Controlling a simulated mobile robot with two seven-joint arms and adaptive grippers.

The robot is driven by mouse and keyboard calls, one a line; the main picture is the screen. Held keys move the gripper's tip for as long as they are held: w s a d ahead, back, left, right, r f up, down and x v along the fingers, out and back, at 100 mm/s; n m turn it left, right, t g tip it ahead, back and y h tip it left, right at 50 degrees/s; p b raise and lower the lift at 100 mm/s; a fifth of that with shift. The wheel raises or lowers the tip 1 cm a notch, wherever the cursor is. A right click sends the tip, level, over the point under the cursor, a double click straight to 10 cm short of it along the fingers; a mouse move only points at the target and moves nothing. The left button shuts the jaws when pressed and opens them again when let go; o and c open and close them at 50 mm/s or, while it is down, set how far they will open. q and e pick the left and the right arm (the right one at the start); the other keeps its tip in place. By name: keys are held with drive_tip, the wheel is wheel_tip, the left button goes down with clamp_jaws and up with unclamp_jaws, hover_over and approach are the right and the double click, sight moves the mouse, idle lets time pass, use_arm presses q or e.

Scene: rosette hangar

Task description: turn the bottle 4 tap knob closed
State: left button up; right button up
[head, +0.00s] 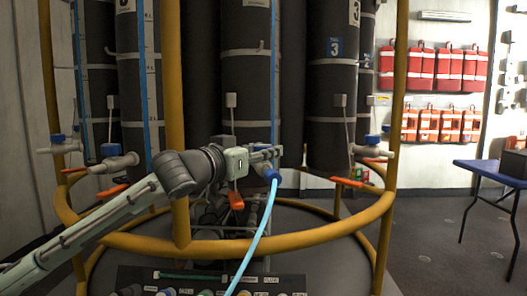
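My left gripper (271,153) reaches in from the left across the yellow frame. Its fingers are small and overlap a tap in front of the middle dark bottle (247,75). I cannot tell whether they are open or shut on a knob. Just below the fingertips is a blue fitting (271,175) with a light blue hose (261,226) hanging from it. I see no readable number 4, so I cannot tell which bottle is bottle 4. Blue-topped taps show at the left (111,150), far left (57,139) and right (373,140). My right gripper is not in view.
A yellow ring frame (285,238) with upright posts surrounds the bottles. Orange levers stick out at the left (110,192), middle (236,201) and right (346,182). A panel (210,280) stands at the front. A blue table (493,171) is at the right; floor between is clear.

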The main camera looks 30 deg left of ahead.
use_arm(q)
drive_tip(key=c, duration=0.6)
drive_tip(key=shift+f+m+h, duration=0.1)
drive_tip(key=shift+m+h, duration=0.4)
drive_tip(key=shift+h, duration=0.3)
drive_tip(key=shift+m+h, duration=0.3)
drive_tip(key=shift+h, duration=0.1)
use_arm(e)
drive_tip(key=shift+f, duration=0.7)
use_arm(q)
drive_tip(key=o, duration=1.2)
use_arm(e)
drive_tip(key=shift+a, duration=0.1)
